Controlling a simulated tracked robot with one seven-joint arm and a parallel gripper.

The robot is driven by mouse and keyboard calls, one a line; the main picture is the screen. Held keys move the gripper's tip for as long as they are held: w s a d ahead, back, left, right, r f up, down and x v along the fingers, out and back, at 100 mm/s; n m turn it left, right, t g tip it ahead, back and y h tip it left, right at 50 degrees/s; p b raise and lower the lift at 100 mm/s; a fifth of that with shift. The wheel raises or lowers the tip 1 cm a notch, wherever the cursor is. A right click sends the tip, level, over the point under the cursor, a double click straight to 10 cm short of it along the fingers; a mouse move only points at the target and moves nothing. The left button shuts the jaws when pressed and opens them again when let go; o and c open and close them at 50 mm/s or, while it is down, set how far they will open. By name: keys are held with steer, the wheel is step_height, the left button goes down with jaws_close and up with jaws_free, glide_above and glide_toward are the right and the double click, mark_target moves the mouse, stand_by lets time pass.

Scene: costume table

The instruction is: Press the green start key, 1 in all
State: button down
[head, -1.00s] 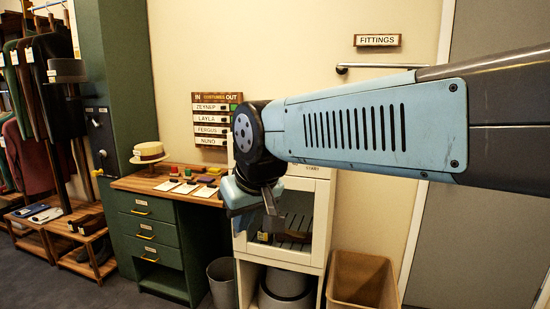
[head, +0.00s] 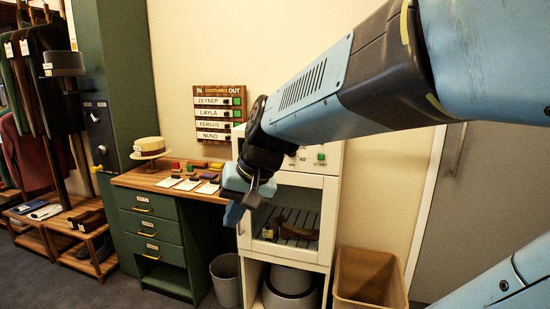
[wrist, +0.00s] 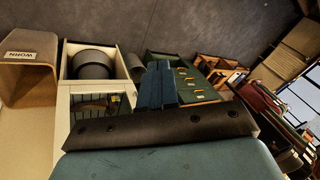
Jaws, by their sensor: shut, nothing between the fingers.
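The green start key (head: 321,157) is a small green square above the word START on the upper front panel of the white cabinet (head: 331,215). It is in plain sight in the head view, right of my wrist and below my forearm. My gripper (head: 233,214) points down, shut and empty, in front of the cabinet's left edge, apart from the key and lower than it. The wrist view shows its blue fingers (wrist: 157,86) together. I cannot make out the key in the wrist view. My arm covers the left part of the cabinet's panel.
Below the panel, a glazed door shows a rack with dark items inside (head: 297,228). A wooden desk (head: 130,181) with drawers stands left, with a grey bin (head: 226,277) beside it. A tan bin (head: 370,277) stands right. A name board (head: 219,89) with green squares hangs behind.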

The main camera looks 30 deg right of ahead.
mark_target(322, 160)
steer(key=w+d+m+t+y, duration=0.4)
steer(key=w+d+m+t, duration=0.2)
steer(key=w+d+m, duration=0.85)
steer(key=w+d+f+m+t+h, duration=0.1)
steer(key=d+m+t+h, duration=0.2)
steer(key=d, duration=0.8)
steer(key=w+d+f+m+t+h, duration=0.1)
steer(key=d+m+t+h, duration=0.3)
steer(key=d, duration=0.8)
steer(key=shift+w+d+f+m+h, duration=0.15)
steer(key=shift+w+f+m+h, duration=0.15)
steer(key=shift+f+m+h, duration=0.45)
steer(key=w+d, duration=0.2)
steer(key=d, duration=0.1)
steer(key=w+d, duration=0.3)
steer(key=shift+w+d, duration=0.3)
steer(key=shift+w, duration=0.05)
steer(key=shift+w+d, duration=0.1)
steer(key=shift+d, duration=0.05)
